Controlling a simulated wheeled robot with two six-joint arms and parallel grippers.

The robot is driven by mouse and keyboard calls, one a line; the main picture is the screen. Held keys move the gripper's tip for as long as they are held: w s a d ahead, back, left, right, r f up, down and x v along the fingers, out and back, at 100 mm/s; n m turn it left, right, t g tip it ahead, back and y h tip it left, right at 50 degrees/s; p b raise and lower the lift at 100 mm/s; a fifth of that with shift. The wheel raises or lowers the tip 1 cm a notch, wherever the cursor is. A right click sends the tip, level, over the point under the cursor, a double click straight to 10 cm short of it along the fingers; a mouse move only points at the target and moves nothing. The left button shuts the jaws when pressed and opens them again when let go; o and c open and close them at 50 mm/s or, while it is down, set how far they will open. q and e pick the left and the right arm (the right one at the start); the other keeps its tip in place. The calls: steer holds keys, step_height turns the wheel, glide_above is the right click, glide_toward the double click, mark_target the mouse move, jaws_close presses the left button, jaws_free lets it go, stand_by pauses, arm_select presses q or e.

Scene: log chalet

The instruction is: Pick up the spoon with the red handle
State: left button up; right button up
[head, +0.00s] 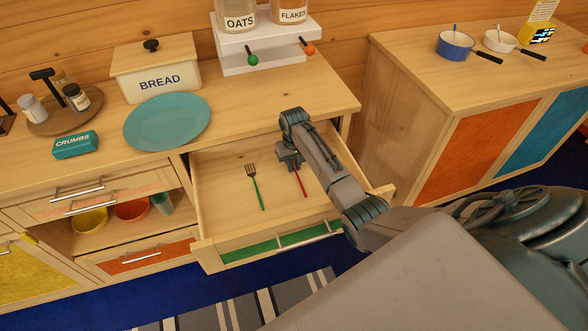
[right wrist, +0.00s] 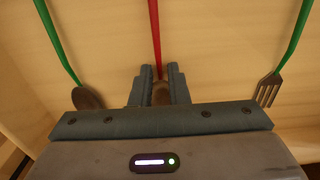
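The spoon with the red handle (head: 301,181) lies in the open drawer, partly hidden under my right gripper in the head view. In the right wrist view its red handle (right wrist: 155,38) runs up from between the two fingers, and its brownish bowl shows between them, partly covered. My right gripper (head: 290,161) points down over the bowl end; in the right wrist view (right wrist: 160,80) its fingers stand on either side of the spoon with a narrow gap, apparently open. Whether they touch it is unclear. My left gripper is not in view.
A green-handled fork (head: 256,186) lies left of the spoon in the drawer (head: 225,225). A green-handled spoon (right wrist: 88,97) shows in the right wrist view. The counter above holds a teal plate (head: 168,122) and a bread box (head: 158,77). Drawer walls surround the cutlery.

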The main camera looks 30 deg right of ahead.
jaws_close()
steer(key=shift+r, duration=0.15)
